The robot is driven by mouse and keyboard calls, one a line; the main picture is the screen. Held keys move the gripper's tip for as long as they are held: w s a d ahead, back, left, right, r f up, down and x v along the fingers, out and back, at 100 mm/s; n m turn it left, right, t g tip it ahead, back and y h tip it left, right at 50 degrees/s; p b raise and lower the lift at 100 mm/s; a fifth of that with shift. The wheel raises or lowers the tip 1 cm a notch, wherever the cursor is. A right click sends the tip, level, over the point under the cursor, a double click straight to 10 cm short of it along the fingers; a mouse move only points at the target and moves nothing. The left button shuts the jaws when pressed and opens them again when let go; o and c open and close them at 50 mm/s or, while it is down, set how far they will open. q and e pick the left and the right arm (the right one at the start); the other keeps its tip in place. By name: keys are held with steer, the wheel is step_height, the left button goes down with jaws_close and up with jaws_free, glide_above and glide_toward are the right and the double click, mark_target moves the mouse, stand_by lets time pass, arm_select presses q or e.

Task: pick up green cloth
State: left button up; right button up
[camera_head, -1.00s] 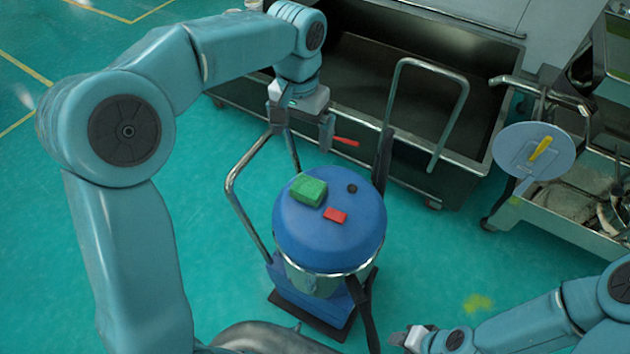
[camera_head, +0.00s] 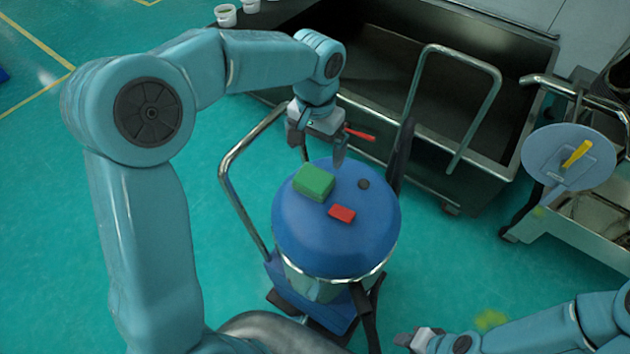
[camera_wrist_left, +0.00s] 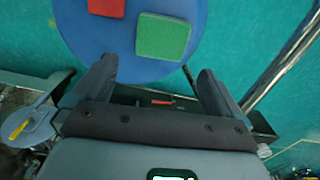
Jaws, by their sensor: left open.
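The green cloth (camera_head: 314,182) is a small folded block lying on the blue round lid (camera_head: 330,245) of a vacuum-like canister. In the left wrist view the green cloth (camera_wrist_left: 163,37) lies ahead of the fingertips, roughly between their lines. My left gripper (camera_head: 322,150) hangs just behind the cloth at the lid's far edge, apart from it. Its fingers are open and empty in the wrist view (camera_wrist_left: 157,78). My right gripper (camera_head: 415,340) is low at the bottom of the head view, away from the lid; its jaws are too small to judge.
A red block (camera_head: 341,213) and a dark knob (camera_head: 363,184) are on the lid beside the cloth. A metal handle (camera_head: 240,195) rises left of the canister. A dark metal trough (camera_head: 400,85) stands behind. A cart with a round grey plate (camera_head: 540,150) stands right.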

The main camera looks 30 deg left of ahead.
arm_select(q)
glide_above(315, 176)
step_height(315, 176, down, 5)
steer(key=shift+s+r, duration=0.15)
steer(key=shift+r, duration=0.05)
steer(key=shift+f, duration=0.25)
step_height(315, 176, down, 4)
steer(key=shift+f, duration=0.65)
steer(key=shift+r, duration=0.1)
steer(key=shift+c, duration=0.7)
steer(key=c, duration=0.6)
steer(key=shift+o, duration=0.2)
step_height(315, 176, up, 20)
steer(key=p, duration=0.1)
steer(key=shift+p, duration=0.3)
